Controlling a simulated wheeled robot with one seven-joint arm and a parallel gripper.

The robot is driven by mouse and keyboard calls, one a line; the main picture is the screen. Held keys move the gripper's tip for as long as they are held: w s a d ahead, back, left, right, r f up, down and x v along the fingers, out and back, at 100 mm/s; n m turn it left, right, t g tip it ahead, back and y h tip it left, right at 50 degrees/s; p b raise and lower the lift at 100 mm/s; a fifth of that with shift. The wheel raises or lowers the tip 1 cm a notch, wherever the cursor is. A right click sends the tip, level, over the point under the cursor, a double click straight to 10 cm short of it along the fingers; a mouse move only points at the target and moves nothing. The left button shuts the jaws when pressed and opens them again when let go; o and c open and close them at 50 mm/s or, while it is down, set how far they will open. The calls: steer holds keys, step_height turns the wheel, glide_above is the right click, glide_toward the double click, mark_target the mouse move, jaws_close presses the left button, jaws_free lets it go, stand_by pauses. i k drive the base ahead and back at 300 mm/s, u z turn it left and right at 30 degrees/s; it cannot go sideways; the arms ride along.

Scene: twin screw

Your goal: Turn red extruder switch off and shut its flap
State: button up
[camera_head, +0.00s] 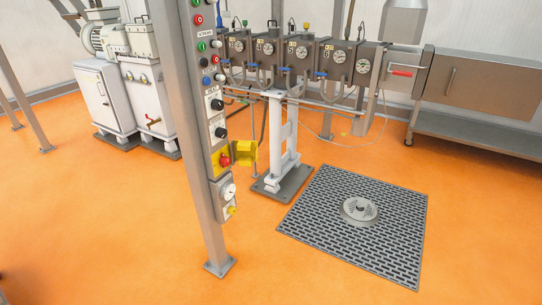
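The red switch (225,160) is on a yellow plate low on the control panel (207,95), which is fixed to a grey upright post. Its yellow flap (245,152) stands open, swung out to the right of the switch. The switch knob's exact turn position is too small to tell. My gripper is not in view.
The post's foot (220,266) stands on the orange floor. A white stand (284,145) and the extruder barrel with several gauges (302,53) are behind. A floor grate (340,247) with a round metal piece (359,210) lies at right. Floor left and front is clear.

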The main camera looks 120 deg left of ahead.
mark_target(225, 161)
steer(key=u, duration=1.35)
steer(key=i, duration=0.1)
steer(key=u, duration=2.75)
steer(key=i, duration=1)
steer(key=z, duration=1.6)
